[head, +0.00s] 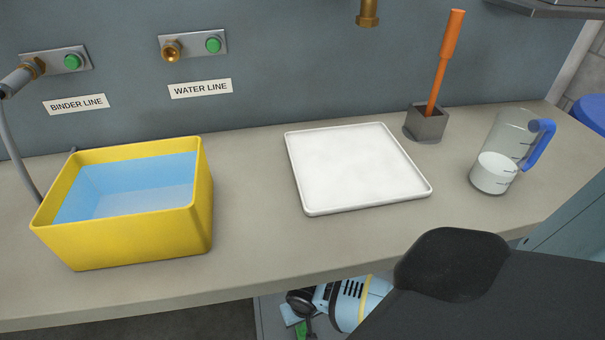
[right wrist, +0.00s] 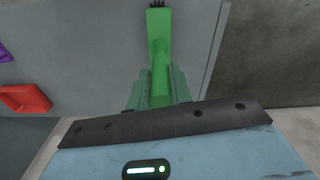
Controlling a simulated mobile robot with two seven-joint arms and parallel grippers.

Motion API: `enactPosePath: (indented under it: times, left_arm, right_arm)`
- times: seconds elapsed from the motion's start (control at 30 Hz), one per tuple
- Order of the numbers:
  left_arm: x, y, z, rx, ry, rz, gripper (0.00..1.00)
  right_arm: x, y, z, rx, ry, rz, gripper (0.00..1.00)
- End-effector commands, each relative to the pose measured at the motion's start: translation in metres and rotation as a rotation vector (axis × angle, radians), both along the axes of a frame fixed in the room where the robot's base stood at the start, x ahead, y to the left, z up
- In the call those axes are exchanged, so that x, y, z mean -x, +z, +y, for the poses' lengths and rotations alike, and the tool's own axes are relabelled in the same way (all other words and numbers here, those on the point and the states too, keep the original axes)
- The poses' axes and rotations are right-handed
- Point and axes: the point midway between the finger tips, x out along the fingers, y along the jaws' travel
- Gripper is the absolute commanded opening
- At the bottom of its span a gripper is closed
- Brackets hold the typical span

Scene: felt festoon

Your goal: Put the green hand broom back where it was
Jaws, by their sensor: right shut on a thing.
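The green hand broom (right wrist: 158,40) is between the fingers of my right gripper (right wrist: 158,88) in the right wrist view. The gripper is shut on its handle, and the broom points away from the wrist, with dark bristles just showing at the top edge. In the head view only a small green bit of the broom (head: 301,330) shows at the bottom, below the counter's front edge, beside my right wrist. The rest is cut off or hidden by my arm. My left gripper is not in view.
The counter (head: 255,235) holds a yellow tub (head: 140,240) of blue liquid, a white tray (head: 355,165), a grey holder (head: 427,125) with an orange-handled tool (head: 445,60), and a measuring jug (head: 495,172). A red bin (right wrist: 25,98) shows at left in the wrist view.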

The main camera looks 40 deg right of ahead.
Motion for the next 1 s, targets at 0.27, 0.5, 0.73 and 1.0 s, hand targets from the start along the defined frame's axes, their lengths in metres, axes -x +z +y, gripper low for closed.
enactPosePath:
  times: [0.27,0.5,0.73,1.0]
  left_arm:
    - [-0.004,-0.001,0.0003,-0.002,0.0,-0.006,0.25]
    - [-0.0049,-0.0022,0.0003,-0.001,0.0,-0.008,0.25]
    - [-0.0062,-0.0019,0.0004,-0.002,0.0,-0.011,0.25]
    - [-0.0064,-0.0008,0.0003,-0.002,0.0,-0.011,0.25]
  right_arm:
    - [-0.001,-0.0052,0.0001,0.0,0.0,-0.002,0.0]
    - [-0.0007,-0.0092,0.0002,0.0,-0.001,-0.002,0.22]
    - [-0.0007,-0.0086,-0.0001,0.0,0.0,-0.002,0.43]
    - [-0.0007,-0.0055,-0.0004,0.001,0.0,-0.002,0.43]
